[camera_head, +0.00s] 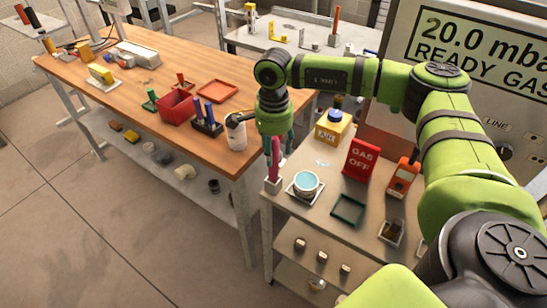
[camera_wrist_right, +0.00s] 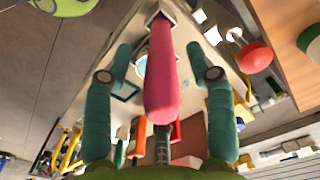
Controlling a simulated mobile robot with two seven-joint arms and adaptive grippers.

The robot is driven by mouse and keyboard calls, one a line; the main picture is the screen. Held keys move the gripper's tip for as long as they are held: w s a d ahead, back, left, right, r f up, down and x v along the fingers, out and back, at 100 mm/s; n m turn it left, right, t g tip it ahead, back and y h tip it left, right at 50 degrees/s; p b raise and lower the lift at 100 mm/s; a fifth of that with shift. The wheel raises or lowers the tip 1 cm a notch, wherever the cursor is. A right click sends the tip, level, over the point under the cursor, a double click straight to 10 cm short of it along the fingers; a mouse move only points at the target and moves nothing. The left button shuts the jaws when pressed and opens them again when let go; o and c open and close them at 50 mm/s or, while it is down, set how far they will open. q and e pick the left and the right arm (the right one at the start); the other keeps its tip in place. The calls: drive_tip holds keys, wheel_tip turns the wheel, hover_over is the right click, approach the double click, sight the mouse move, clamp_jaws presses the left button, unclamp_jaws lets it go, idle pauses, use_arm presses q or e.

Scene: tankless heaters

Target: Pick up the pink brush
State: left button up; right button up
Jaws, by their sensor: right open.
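The pink brush (camera_head: 275,158) stands upright in a small pinkish holder (camera_head: 272,186) at the near left corner of the light-topped bench. My right gripper (camera_head: 279,148) is above the holder, pointing down around the brush. In the right wrist view the pink brush (camera_wrist_right: 162,75) lies between the two teal fingers of my open right gripper (camera_wrist_right: 163,68), with gaps on both sides. I see no clear contact. The brush's lower end is hidden in the holder. My left gripper is not in view.
A white cup (camera_head: 235,133) stands close left on the wooden table (camera_head: 190,62), near a red bin (camera_head: 175,108). Right of the brush are a dish with blue liquid (camera_head: 306,183), a green frame (camera_head: 347,209) and a red "GAS OFF" sign (camera_head: 361,160).

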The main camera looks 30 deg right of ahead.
drive_tip(key=shift+f, duration=0.4)
drive_tip(key=c, duration=1)
clamp_jaws()
drive_tip(key=shift+w+r, duration=0.1)
drive_tip(key=shift+r, duration=0.1)
